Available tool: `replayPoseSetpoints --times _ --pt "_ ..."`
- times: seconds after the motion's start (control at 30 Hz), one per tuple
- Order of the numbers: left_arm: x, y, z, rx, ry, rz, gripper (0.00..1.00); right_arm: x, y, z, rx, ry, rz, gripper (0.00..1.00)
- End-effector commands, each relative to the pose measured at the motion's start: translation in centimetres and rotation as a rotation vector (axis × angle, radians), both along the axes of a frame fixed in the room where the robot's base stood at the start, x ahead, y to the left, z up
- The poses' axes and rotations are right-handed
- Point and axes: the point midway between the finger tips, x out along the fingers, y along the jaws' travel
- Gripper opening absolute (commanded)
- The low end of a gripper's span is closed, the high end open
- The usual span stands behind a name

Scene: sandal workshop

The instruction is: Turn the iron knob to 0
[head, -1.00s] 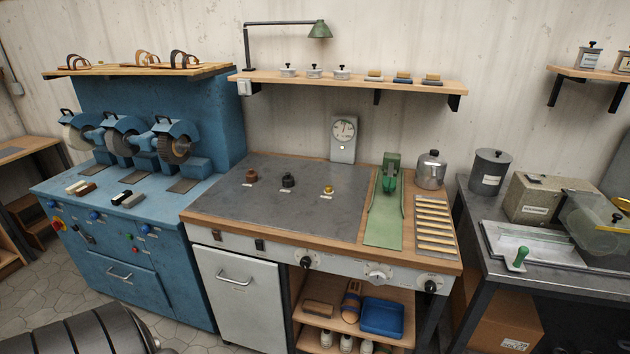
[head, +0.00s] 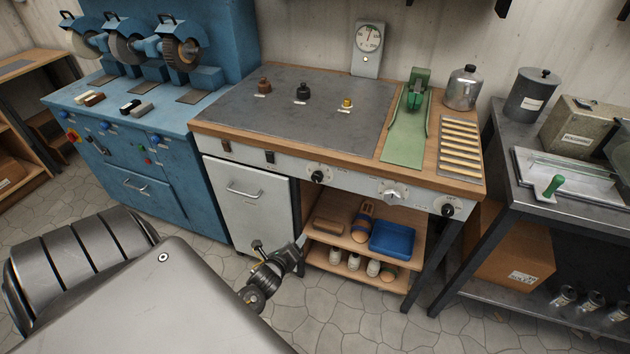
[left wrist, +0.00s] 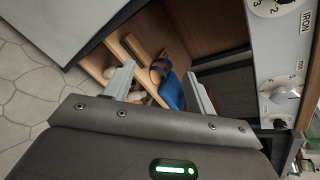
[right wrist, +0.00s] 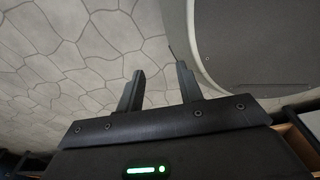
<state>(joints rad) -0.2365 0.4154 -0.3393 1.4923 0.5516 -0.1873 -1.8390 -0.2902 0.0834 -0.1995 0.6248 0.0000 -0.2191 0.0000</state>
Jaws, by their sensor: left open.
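The front panel of the bench carries three knobs in a row. The left one is black on a pale dial and appears to be the iron knob (head: 318,177). In the left wrist view part of its numbered dial (left wrist: 278,6) shows at the top edge, near an "IRON" label (left wrist: 306,20). The knob itself is cut off there, and its setting is too small to read. My left gripper (head: 302,241) is open and empty, below and slightly left of this knob, in front of the lower shelves. Its fingers (left wrist: 160,72) show apart. My right gripper (right wrist: 160,70) is open and empty over the floor.
A pale middle knob (head: 393,197) and a black right knob (head: 448,210) share the panel. A white cabinet door (head: 250,205) is left of the shelves. The shelves hold a blue tray (head: 394,238) and other items. Floor in front is free.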

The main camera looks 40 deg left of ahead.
Motion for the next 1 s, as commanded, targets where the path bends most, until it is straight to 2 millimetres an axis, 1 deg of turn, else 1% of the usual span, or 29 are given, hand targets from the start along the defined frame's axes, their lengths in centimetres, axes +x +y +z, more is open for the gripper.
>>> replayPoseSetpoints --times 0.03,0.07,0.1,0.2,0.3,0.33,0.4,0.47,0.57,0.67,0.77,1.0 --pt "1.4 0.1 2.6 0.127 -0.044 -0.048 0.56 0.1 0.0 -1.1 0.0 -0.001 -0.001 0.36" --pt "2.0 0.1 4.3 0.204 -0.062 -0.071 0.56 0.0 0.0 -1.4 0.0 -0.001 -0.001 0.36" --pt "2.7 0.1 6.4 0.297 -0.085 -0.094 0.56 0.0 0.0 -1.7 0.0 0.0 -0.001 0.36" --pt "3.6 0.1 10.6 0.485 -0.125 -0.126 0.56 -0.4 0.0 -2.2 0.0 0.005 -0.001 0.36" --pt "3.9 0.0 13.3 0.607 -0.147 -0.136 0.56 -1.0 0.1 -2.6 0.001 0.012 -0.002 0.36" --pt "3.9 0.0 13.8 0.632 -0.15 -0.138 0.56 -1.1 0.2 -2.6 0.001 0.015 -0.002 0.36" --pt "4.0 -0.1 14.7 0.671 -0.154 -0.14 0.56 -1.4 0.3 -2.7 0.003 0.018 -0.003 0.36" --pt "4.0 -0.1 15.1 0.688 -0.156 -0.14 0.56 -1.5 0.4 -2.7 0.004 0.02 -0.003 0.36" --pt "4.1 -0.1 15.3 0.696 -0.157 -0.139 0.56 -1.5 0.5 -2.6 0.005 0.02 -0.002 0.36" --pt "4.6 0.1 15.2 0.695 -0.155 -0.139 0.56 -1.4 0.5 -2.6 0.005 0.02 -0.002 0.36" --pt "5.9 0.5 15.3 0.696 -0.157 -0.139 0.56 -1.4 0.5 -2.5 0.005 0.019 -0.002 0.36" --pt "10.2 1.8 15.3 0.694 -0.155 -0.139 0.56 -1.2 0.5 -2.4 0.005 0.016 -0.001 0.36"
